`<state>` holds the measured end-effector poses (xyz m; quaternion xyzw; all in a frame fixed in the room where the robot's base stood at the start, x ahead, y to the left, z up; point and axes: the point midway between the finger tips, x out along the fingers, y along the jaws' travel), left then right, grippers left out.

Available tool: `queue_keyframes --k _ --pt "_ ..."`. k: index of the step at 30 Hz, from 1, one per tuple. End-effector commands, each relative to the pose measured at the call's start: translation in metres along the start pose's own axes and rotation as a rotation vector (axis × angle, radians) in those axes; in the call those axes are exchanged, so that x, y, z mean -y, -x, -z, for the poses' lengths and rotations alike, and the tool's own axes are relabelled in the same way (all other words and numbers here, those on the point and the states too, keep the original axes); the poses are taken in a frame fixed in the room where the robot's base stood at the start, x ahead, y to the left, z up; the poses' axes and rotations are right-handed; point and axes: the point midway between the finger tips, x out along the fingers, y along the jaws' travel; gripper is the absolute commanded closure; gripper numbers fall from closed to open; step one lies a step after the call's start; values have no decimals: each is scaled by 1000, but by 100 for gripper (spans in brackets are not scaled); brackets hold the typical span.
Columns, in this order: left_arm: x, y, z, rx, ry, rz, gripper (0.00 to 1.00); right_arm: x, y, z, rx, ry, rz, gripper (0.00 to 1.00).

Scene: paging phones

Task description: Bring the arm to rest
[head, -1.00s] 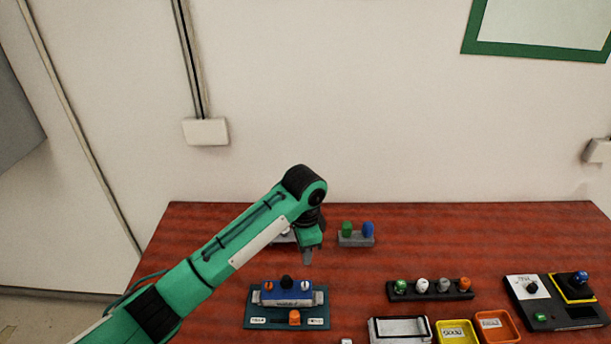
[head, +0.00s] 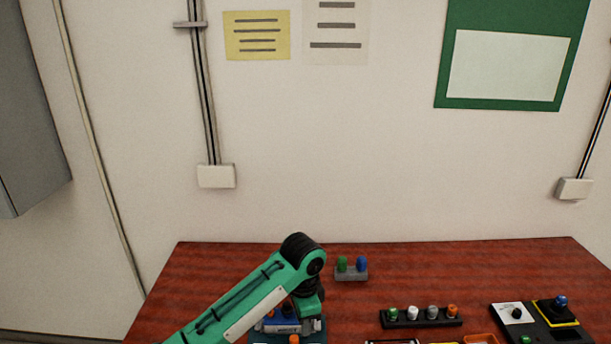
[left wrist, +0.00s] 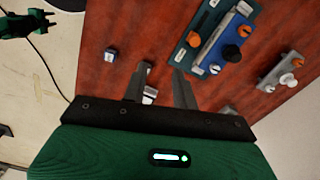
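My left arm reaches in from the left in the head view. Its gripper (head: 311,312) points down over the near left of the table, in front of a teal-based device with a blue block (head: 283,325). In the left wrist view the two fingers of my left gripper (left wrist: 158,78) stand apart. A small pale object shows between them, and I see no grip on it. A green and black part at the top left of the left wrist view looks like my right gripper (left wrist: 42,20), with its fingers apart. It is outside the head view.
The red-brown table (head: 215,285) bears a grey stand with green and blue knobs (head: 350,273), a black rack of several knobs (head: 421,318) and a black control box (head: 540,322). The table's back middle is mostly clear.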

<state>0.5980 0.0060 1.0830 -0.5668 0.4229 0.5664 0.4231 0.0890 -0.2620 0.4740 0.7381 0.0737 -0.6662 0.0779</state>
Motion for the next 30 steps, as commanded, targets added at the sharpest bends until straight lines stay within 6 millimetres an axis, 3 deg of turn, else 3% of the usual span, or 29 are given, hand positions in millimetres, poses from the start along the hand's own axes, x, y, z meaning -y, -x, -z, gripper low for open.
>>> queue_keyframes --k 8,20,30 --pt "-17 -17 -2 -44 29 -13 72 2 1 -10 12 0 2 64" --pt "-56 -52 -16 -156 131 -38 72 1 0 -5 6 0 1 64" --pt "-113 -92 -64 -295 383 -51 72 1 0 -9 11 0 1 64"
